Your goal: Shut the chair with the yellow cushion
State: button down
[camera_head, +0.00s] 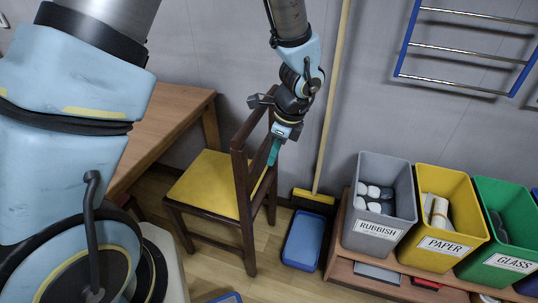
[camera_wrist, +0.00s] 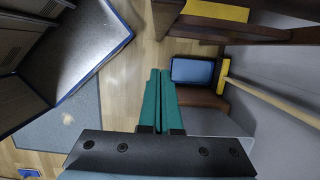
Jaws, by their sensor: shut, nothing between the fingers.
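The wooden chair with the yellow cushion (camera_head: 210,183) stands upright on the floor, its seat towards the wooden table (camera_head: 165,135) and its dark slatted back on the right. The seat's left edge is close to the table; whether it reaches under the top is hard to tell. My gripper (camera_head: 273,158) points down just right of the chair back, its teal fingers together and empty. I cannot tell whether it touches the back. In the wrist view the closed fingers (camera_wrist: 158,75) show in the middle, and part of the yellow cushion (camera_wrist: 216,11) shows at the top.
A broom (camera_head: 314,195) leans on the wall right of the chair, beside a blue tub (camera_head: 303,238). Grey, yellow (camera_head: 440,215) and green bins stand on a low wooden bench at the right. A blue-framed rail (camera_head: 465,48) hangs on the wall.

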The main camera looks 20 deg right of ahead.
jog(key=w+a+f+p, duration=0.1)
jog(key=w+a+f, duration=0.3)
jog(key=f, duration=0.3)
jog(key=shift+a+f+p, duration=0.2)
jog(key=shift+f+p, duration=0.1)
